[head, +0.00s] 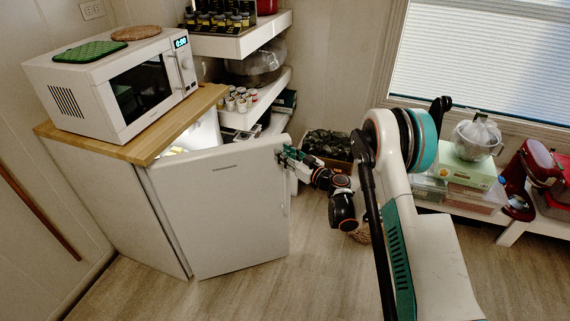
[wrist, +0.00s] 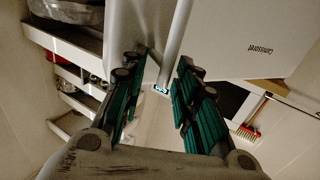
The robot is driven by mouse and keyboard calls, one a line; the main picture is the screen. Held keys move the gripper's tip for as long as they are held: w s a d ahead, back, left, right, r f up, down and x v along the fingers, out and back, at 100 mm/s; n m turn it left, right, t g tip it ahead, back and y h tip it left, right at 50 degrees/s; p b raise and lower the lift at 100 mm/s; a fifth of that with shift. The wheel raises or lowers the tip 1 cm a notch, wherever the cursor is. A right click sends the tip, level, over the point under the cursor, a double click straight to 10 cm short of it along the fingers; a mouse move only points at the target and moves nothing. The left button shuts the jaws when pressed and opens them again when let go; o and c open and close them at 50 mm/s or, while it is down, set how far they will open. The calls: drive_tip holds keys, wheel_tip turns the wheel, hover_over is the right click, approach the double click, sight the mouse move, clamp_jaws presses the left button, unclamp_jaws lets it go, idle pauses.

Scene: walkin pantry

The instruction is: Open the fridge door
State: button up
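The white fridge (head: 165,215) stands under a wooden top. Its white door (head: 230,215) is partly open, swung out toward me, and a lit gap shows behind its upper edge. The door's front also shows in the wrist view (wrist: 225,40). My gripper (head: 284,156) is at the upper free edge of the door, by its slim vertical handle (head: 284,195). In the wrist view my gripper's (wrist: 158,90) green-padded fingers are spread apart, with the handle bar (wrist: 176,40) showing beyond and between them. Whether a finger touches the handle cannot be told.
A microwave (head: 125,85) stands on the wooden top (head: 150,146). White corner shelves (head: 245,45) with jars are behind the door. A basket (head: 330,160) and a low white bench (head: 515,222) stand to the right. The floor before the fridge (head: 230,300) is clear.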

sight(277, 142)
drive_tip(key=shift+r, duration=1.55)
